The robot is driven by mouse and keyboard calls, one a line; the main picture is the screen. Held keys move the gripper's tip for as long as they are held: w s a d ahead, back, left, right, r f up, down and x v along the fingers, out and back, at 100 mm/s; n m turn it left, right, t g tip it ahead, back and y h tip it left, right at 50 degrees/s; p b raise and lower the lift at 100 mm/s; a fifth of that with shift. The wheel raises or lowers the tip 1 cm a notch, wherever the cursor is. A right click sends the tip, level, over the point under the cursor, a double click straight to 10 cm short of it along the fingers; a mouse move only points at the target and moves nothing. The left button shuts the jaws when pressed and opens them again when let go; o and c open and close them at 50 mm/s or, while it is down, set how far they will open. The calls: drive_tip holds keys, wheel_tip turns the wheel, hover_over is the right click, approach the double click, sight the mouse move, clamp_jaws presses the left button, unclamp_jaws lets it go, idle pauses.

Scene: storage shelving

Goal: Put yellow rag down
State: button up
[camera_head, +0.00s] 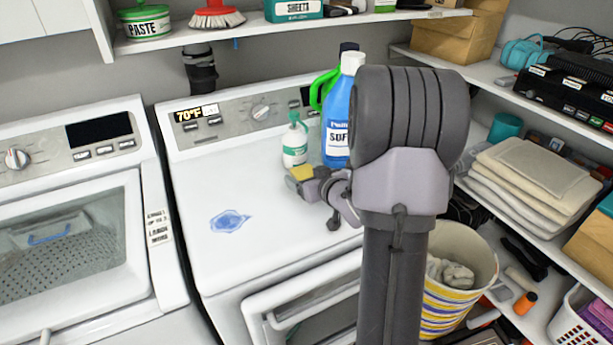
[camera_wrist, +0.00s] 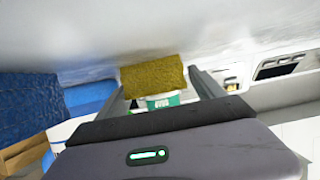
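The yellow rag (camera_head: 301,172) is a small block-like piece at the tip of my gripper (camera_head: 304,180), over the white top of the right-hand machine (camera_head: 250,205). In the wrist view the rag (camera_wrist: 153,75) spans the space between the two fingertips of my gripper (camera_wrist: 157,82), with a finger at each side. The fingers appear shut on it. In the head view my arm hides part of the machine top and front. I cannot tell how far the rag is above the surface.
A blue stain (camera_head: 229,220) lies on the machine top, left of my gripper. A white-and-green spray bottle (camera_head: 295,143) and a blue detergent bottle (camera_head: 341,115) stand behind the rag. A striped basket (camera_head: 455,300) stands at right.

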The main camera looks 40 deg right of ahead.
drive_tip(key=shift+r, duration=0.2)
drive_tip(key=p+v, duration=0.3)
drive_tip(key=v, duration=0.9)
drive_tip(key=shift+f+p, duration=0.1)
drive_tip(key=shift+p, duration=0.3)
drive_tip(key=s+a+r+m+g+h, duration=0.15)
drive_tip(key=a+r+g, duration=0.25)
drive_tip(key=a+r, duration=0.7)
drive_tip(key=s+a+g+y, duration=0.1)
drive_tip(key=s+a+y, duration=0.2)
drive_tip(key=s+a, duration=0.3)
drive_tip(key=s+a+g+y, duration=0.2)
drive_tip(key=s+a, duration=0.4)
drive_tip(key=a, duration=0.9)
drive_tip(key=shift+s+f+y, duration=0.3)
drive_tip(key=shift+f+y, duration=0.1)
drive_tip(key=shift+y, duration=0.45)
